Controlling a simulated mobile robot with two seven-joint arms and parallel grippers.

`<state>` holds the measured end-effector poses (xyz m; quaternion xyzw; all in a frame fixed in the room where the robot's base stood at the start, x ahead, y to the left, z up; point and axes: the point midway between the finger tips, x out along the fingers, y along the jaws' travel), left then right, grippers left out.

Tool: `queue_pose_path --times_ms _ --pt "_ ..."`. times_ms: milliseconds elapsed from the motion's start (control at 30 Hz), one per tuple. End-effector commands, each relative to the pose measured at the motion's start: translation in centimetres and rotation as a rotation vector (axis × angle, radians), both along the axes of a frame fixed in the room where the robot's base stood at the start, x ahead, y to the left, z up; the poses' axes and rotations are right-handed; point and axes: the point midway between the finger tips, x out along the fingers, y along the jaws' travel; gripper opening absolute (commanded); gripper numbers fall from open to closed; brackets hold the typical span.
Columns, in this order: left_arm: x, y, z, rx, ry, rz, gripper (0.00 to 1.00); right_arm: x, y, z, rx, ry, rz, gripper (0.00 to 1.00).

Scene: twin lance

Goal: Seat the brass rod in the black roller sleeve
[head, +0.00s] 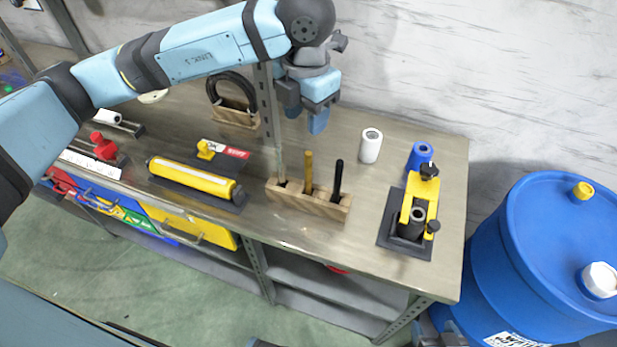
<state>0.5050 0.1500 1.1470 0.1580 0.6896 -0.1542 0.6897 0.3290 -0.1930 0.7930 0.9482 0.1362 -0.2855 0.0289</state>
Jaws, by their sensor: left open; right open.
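The brass rod (308,172) stands upright in the middle hole of a wooden block (308,201), between a pale grey rod (280,163) and a black rod (338,178). The black roller sleeve (411,226) stands upright in a yellow clamp fixture (418,197) on a dark plate, its open bore facing up. My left gripper (305,124) is open and empty, pointing down above and behind the brass rod. Only a small dark part of my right gripper (440,333) shows at the bottom edge, below the bench corner; it is open.
A white sleeve (370,147) and a blue sleeve (419,157) stand behind the block and fixture. A yellow roller (192,179) lies left of the block. A grey post (265,105) rises behind the block. A blue drum (540,250) stands right of the bench (300,236).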

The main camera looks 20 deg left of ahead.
Motion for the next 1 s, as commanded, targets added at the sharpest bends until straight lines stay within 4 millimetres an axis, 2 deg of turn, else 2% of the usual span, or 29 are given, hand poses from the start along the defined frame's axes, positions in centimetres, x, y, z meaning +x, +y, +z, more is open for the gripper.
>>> queue_pose_path --times_ms 100,200,467,700,833,1000 --pt "-0.1 0.0 -2.4 -0.001 0.004 0.001 0.46 0.0 0.0 0.2 -0.002 -0.002 0.002 0.68" --pt "0.0 0.0 -4.0 -0.002 0.003 0.001 0.46 0.0 -0.1 0.3 -0.003 -0.002 0.001 0.68" --pt "-0.1 -0.2 -6.0 -0.004 0.002 -0.001 0.46 -0.1 -0.1 0.5 -0.004 0.001 0.002 0.68" --pt "-0.5 -0.6 -9.5 -0.004 0.004 0.000 0.46 -0.1 -0.1 1.4 -0.003 0.000 0.002 0.68" --pt "-0.5 -0.6 -10.5 -0.004 0.002 -0.001 0.46 -0.1 -0.1 1.7 -0.003 -0.002 0.002 0.68" --pt "-0.4 -0.6 -10.6 -0.005 0.000 -0.002 0.46 0.0 -0.1 1.7 -0.003 -0.003 0.002 0.68"
